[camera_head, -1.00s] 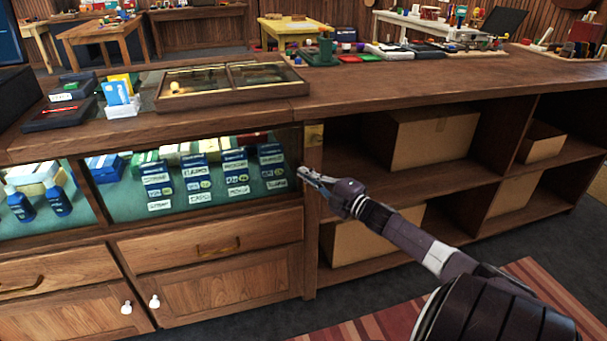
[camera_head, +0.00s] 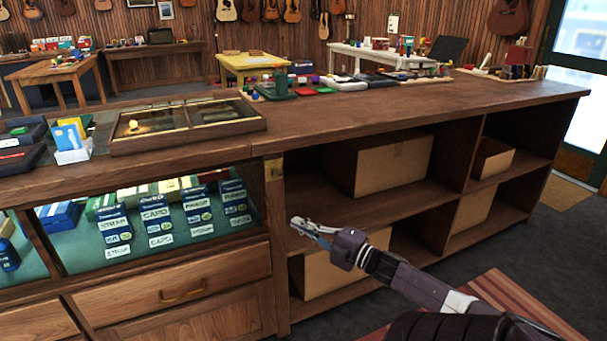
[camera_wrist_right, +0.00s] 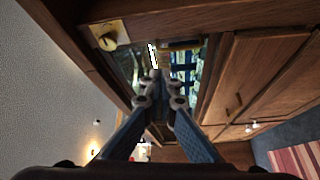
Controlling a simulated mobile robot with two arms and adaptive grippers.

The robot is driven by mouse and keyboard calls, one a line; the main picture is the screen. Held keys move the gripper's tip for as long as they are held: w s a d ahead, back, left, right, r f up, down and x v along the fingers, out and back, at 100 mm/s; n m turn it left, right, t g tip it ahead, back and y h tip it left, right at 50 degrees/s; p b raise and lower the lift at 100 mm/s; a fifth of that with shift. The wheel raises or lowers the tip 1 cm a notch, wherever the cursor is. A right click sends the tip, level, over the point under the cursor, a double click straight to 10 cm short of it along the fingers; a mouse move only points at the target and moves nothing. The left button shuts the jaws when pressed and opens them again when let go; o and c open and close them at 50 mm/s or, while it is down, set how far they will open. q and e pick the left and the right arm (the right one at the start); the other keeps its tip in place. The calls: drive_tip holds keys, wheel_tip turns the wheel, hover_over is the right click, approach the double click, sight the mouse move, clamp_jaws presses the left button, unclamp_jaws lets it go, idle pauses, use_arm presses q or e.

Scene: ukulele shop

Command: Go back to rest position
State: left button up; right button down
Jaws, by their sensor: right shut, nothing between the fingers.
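My right gripper (camera_head: 308,230) is shut and empty in the head view. It hangs in front of the wooden counter (camera_head: 400,111), below its top, near the post between the glass display case (camera_head: 160,218) and the open shelves. In the right wrist view, the two fingers of my right gripper (camera_wrist_right: 160,88) converge toward the middle with nothing held, and the display case shows beyond the fingertips. My left gripper is not in view.
Cardboard boxes (camera_head: 390,165) sit on the open shelves. A flat wooden case (camera_head: 185,122) and card holders lie on the counter. A yellow table (camera_head: 250,65) stands behind. Floor with a striped rug (camera_head: 510,295) shows at lower right.

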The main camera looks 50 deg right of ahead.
drive_tip(key=shift+s, duration=0.45)
drive_tip(key=shift+a+f, duration=0.1)
